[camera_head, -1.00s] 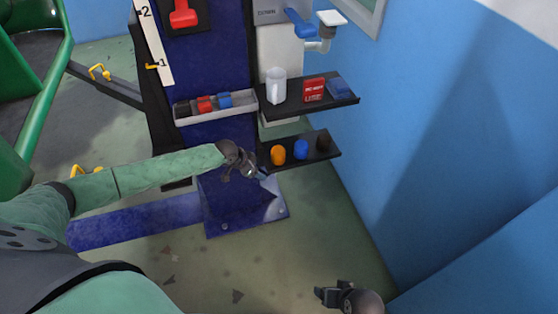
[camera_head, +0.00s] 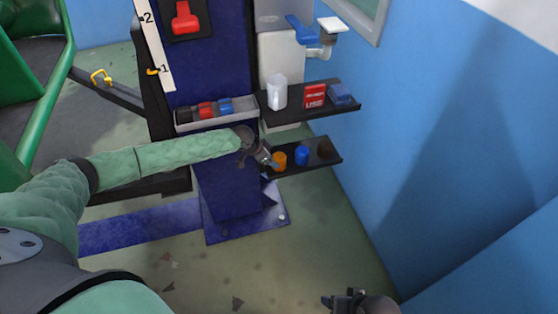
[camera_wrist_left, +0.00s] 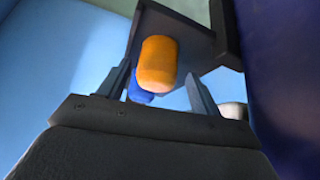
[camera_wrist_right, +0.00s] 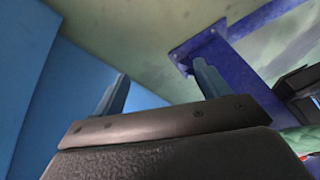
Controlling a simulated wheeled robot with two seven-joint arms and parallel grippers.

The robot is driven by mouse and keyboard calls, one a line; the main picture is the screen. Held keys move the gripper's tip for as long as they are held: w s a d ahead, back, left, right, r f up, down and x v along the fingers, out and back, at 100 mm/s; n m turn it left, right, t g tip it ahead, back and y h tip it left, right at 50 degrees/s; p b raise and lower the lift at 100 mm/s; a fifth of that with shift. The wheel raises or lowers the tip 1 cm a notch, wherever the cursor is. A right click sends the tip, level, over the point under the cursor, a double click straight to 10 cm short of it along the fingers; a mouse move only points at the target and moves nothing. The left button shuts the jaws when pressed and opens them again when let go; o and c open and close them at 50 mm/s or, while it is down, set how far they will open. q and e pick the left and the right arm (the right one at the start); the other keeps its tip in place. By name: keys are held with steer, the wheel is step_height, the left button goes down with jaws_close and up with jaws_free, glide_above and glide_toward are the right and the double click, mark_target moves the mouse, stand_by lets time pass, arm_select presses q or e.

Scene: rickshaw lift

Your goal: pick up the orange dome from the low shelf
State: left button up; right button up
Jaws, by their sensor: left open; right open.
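The orange dome (camera_head: 279,161) stands at the left end of the low black shelf (camera_head: 316,158). My left gripper (camera_head: 266,158) is open just left of it. In the left wrist view the orange dome (camera_wrist_left: 158,62) shows between the two open fingers (camera_wrist_left: 158,76), with clear gaps on both sides. I cannot tell whether the fingertips reach around it. A blue dome (camera_head: 301,155) stands to its right on the shelf, and part of it shows behind the orange one in the left wrist view (camera_wrist_left: 140,94). My right gripper (camera_head: 336,301) is open and empty, low over the floor.
An upper black shelf (camera_head: 290,112) holds a white container (camera_head: 277,92), a red box (camera_head: 315,95) and a blue item (camera_head: 340,94). A grey tray (camera_head: 243,118) sits left of it. A blue wall (camera_head: 420,150) closes the right side.

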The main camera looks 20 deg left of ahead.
mark_target(277, 156)
arm_select(q)
steer(key=shift+w+d, duration=0.55)
steer(key=shift+w, duration=0.05)
steer(key=x, duration=0.4)
steer(key=shift+w+d+r+p, duration=0.1)
steer(key=shift+w+d+p, duration=0.2)
steer(key=shift+p, duration=0.1)
steer(key=shift+w+d+f, duration=0.15)
steer(key=shift+w+f, duration=0.05)
steer(key=shift+f, duration=0.3)
arm_select(e)
steer(key=shift+s+d+r, duration=0.25)
steer(key=shift+d+r, duration=0.4)
steer(key=shift+d, duration=0.15)
arm_select(q)
steer(key=shift+c, duration=0.2)
steer(key=c, duration=0.7)
arm_select(e)
steer(key=shift+w+a, duration=0.1)
steer(key=shift+a, duration=0.05)
